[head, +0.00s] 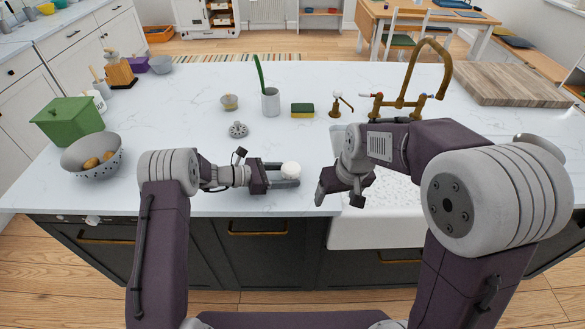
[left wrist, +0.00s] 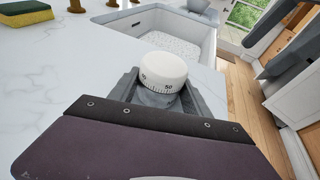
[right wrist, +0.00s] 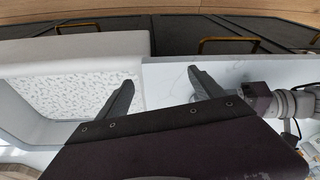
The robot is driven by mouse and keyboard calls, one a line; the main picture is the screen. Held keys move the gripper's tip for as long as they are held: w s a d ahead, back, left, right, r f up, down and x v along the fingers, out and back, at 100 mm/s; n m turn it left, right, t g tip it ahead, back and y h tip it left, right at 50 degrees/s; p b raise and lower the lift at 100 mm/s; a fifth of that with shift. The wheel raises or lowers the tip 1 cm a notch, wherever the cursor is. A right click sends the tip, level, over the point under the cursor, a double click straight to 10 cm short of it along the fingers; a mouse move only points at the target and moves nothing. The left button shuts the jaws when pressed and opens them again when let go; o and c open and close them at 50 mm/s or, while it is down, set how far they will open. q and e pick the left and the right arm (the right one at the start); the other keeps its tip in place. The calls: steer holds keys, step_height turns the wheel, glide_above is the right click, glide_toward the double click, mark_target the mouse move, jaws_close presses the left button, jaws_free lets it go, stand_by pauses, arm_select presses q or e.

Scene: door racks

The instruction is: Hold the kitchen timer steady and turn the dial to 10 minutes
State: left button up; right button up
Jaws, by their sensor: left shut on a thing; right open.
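The kitchen timer (head: 290,170) has a white round dial on top and stands on the counter near its front edge. My left gripper (head: 285,176) is shut on it, one finger on each side. In the left wrist view the timer's dial (left wrist: 163,70) shows between the fingers, with "50" legible on its scale and a grey base below. My right gripper (head: 345,195) is open and empty, to the right of the timer, by the sink's left front corner. In the right wrist view its fingers (right wrist: 160,85) are wide apart with nothing between them; the timer cannot be made out there.
The white sink (head: 375,232) with a brass faucet (head: 412,75) lies right of the timer. A sponge (head: 302,110), a grey cup (head: 271,102) and a small grey lidded item (head: 238,129) stand behind it. A colander (head: 92,155) is far left. The counter around the timer is clear.

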mark_target(292, 168)
steer(key=w+a+r+n+t+y, duration=0.1)
steer(key=w+a+r+n, duration=0.2)
steer(key=w+a+r, duration=0.55)
steer(key=x, duration=0.8)
steer(key=a+x, duration=0.1)
steer(key=x, duration=0.3)
steer(key=shift+w, duration=0.4)
steer(key=c, duration=1.4)
